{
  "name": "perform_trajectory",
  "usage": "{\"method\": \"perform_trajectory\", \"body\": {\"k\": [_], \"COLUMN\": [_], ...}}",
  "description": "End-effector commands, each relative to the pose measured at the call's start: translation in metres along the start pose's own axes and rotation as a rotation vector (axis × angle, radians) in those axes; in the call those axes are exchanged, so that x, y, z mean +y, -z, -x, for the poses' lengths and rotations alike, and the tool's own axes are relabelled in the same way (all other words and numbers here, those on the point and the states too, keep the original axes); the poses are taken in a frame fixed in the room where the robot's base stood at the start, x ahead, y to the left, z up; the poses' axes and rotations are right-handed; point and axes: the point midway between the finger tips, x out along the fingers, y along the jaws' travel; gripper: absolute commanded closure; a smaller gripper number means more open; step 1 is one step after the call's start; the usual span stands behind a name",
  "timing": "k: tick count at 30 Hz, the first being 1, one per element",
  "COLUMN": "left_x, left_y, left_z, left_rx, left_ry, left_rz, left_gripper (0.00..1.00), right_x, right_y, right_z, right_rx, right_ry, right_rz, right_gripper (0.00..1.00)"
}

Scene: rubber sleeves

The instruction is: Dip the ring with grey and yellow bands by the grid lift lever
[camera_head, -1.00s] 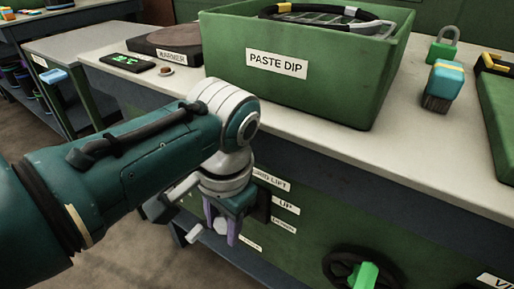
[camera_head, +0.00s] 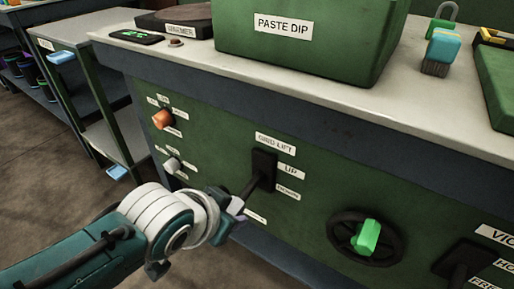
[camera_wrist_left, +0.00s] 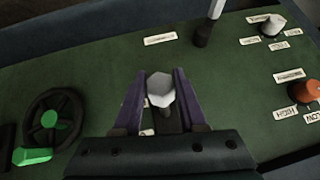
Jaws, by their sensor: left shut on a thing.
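The grid lift lever (camera_head: 253,187) sticks out of its dark plate on the green panel and slopes down and left, beside the UP label (camera_head: 291,171) and a second label below it. My left gripper (camera_head: 234,206) is at the lever's outer end. In the left wrist view the purple fingers (camera_wrist_left: 160,97) are shut on its pale knob (camera_wrist_left: 160,88). The paste dip tank (camera_head: 310,50) shows only its lower front wall; its opening is above the picture. The ring with grey and yellow bands is out of view. My right gripper is not in view.
An orange knob (camera_head: 162,119) and a pale knob (camera_head: 172,164) are left of the lever. A black handwheel with a green handle (camera_head: 368,237) is to the right. A blue brush (camera_head: 442,52) stands on the worktop. The floor at left is clear.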

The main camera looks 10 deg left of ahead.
Motion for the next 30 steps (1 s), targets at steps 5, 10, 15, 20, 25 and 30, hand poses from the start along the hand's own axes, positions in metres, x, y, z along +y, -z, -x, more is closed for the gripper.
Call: {"method": "perform_trajectory", "body": {"k": [5, 10, 15, 20, 25, 30], "left_x": [0.003, 0.005, 0.006, 0.006, 0.006, 0.006], "left_y": [-0.01, -0.012, -0.012, -0.011, -0.01, -0.011], "left_z": [-0.024, -0.035, -0.041, -0.044, -0.045, -0.045], "left_rx": [0.147, 0.261, 0.344, 0.388, 0.408, 0.41], "left_ry": [0.013, 0.024, 0.031, 0.036, 0.038, 0.038], "left_rz": [0.017, 0.032, 0.043, 0.049, 0.052, 0.053], "left_gripper": [1.0, 1.0, 1.0, 1.0, 1.0, 1.0], "right_x": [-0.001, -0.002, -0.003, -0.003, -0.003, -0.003], "right_y": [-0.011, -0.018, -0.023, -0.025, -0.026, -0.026], "right_z": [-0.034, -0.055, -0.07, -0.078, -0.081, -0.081], "right_rx": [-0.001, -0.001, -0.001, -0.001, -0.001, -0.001], "right_ry": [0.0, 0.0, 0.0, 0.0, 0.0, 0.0], "right_rz": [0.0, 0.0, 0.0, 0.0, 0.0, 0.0], "right_gripper": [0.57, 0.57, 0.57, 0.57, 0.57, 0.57]}}
